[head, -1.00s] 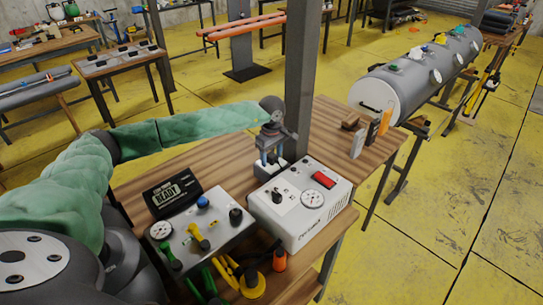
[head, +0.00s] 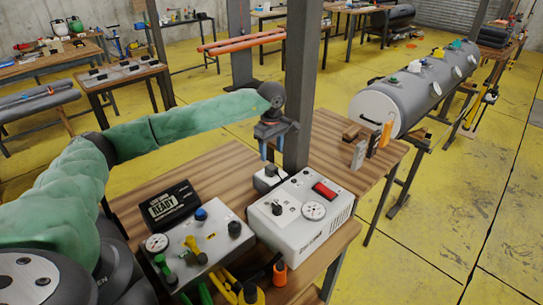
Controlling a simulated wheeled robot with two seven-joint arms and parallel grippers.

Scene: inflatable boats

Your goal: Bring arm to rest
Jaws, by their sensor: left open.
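My left arm, in a green sleeve (head: 185,130), reaches in from the left over the wooden table (head: 215,165). My left gripper (head: 272,150) points down, open with nothing seen between its fingers. It is above or just behind a small white box (head: 266,178) with a dark knob; whether they touch I cannot tell. My right gripper is not in view.
On the table stand a white device (head: 300,212) with a red switch, a grey valve panel (head: 195,240) and a black READY display (head: 170,204). A grey post (head: 301,80) rises close to my gripper. A grey inflatable tube (head: 420,90) lies behind at right.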

